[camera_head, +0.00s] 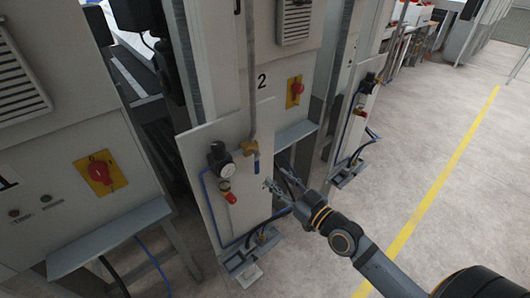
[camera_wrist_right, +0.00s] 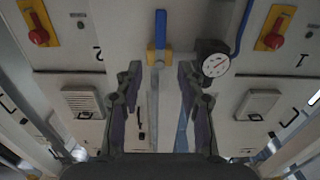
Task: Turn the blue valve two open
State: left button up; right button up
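The blue valve handle (camera_head: 256,167) hangs down from a brass valve body (camera_head: 249,148) on the pale panel marked 2. In the right wrist view, which is upside down, the blue handle (camera_wrist_right: 160,28) points up from the brass body (camera_wrist_right: 152,54). My right gripper (camera_head: 277,180) is just right of the handle in the head view. In the wrist view my right gripper (camera_wrist_right: 158,75) has its two fingers spread apart with nothing between them, and the valve lies beyond the fingertips. Contact with the handle is not visible. My left gripper is not in view.
A black pressure gauge (camera_head: 219,158) and a red-ended fitting (camera_head: 229,195) sit left of the valve. A red rotary switch (camera_head: 297,88) is above right, another (camera_head: 100,173) on the left cabinet. Blue hose (camera_head: 207,205) runs down the panel. Open floor (camera_head: 440,110) lies right.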

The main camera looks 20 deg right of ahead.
aim_at(258, 163)
jog(key=x, duration=1)
jog(key=shift+w+a+f, duration=0.1)
jog(key=shift+w, duration=0.1)
grip_shut()
